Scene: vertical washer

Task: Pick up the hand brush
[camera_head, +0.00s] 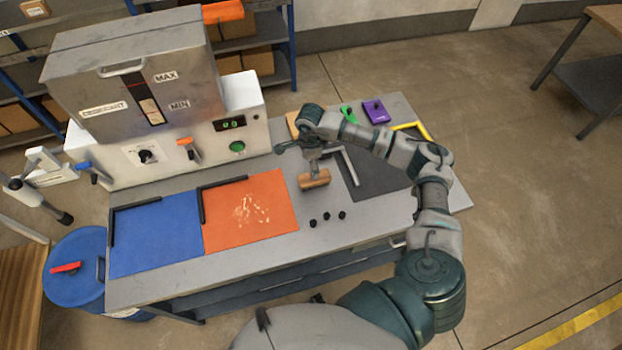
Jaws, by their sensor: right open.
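The hand brush (314,180) looks like a small brown wooden block on the grey worktop, right of the orange mat. My left gripper is not in view.
A large washer (200,130) stands at the back left. Blue (157,232) and orange (262,210) mats lie in front of it. A purple box (376,111) is at the back right.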

